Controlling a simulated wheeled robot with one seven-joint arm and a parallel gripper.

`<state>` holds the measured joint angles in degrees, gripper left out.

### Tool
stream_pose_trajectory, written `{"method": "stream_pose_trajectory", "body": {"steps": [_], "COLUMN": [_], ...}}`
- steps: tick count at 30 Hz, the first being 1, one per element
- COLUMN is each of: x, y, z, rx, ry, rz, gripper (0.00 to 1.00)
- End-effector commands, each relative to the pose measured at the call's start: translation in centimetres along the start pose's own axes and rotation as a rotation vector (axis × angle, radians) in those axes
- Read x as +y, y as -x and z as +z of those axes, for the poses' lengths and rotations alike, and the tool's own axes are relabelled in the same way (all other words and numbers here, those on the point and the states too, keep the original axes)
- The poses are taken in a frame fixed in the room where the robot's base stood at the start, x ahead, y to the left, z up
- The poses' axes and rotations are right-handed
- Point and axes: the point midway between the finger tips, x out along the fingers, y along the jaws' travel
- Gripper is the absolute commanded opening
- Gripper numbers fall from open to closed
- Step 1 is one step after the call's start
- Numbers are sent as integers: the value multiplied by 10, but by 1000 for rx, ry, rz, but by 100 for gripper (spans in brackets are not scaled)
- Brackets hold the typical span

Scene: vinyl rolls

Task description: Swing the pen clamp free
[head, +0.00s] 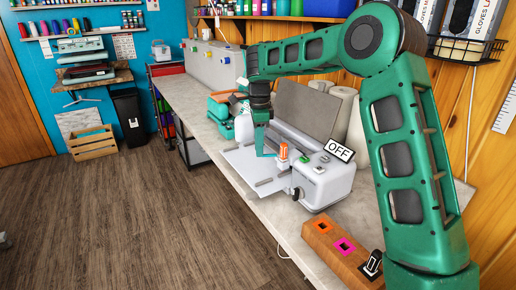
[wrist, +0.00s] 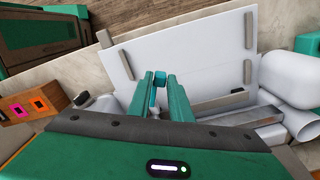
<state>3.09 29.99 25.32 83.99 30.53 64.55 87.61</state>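The white cutting machine (head: 322,187) stands on the bench with its flat plate (head: 243,163) out in front. The plate also fills the middle of the wrist view (wrist: 205,50). An orange-and-white upright piece (head: 283,152) sits on the machine beside my gripper. My gripper (head: 263,148) points down over the plate, just left of that piece. In the wrist view its two fingers (wrist: 161,85) are close together, with a small blue piece (wrist: 159,80), seemingly the pen clamp's lever, filling the gap between them. How the blue piece joins the machine is hidden.
An "OFF" sign (head: 339,150) stands at the machine's right. A wooden block (head: 338,252) with orange and pink slots lies nearer on the bench. The floor left of the bench is clear.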

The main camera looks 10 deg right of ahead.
Motion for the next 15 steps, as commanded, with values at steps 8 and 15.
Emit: {"method": "stream_pose_trajectory", "body": {"steps": [8,15], "x": [0,-1], "y": [0,13], "z": [0,0], "rx": [0,1], "ry": [1,0], "rz": [0,-2], "gripper": [34,34]}}
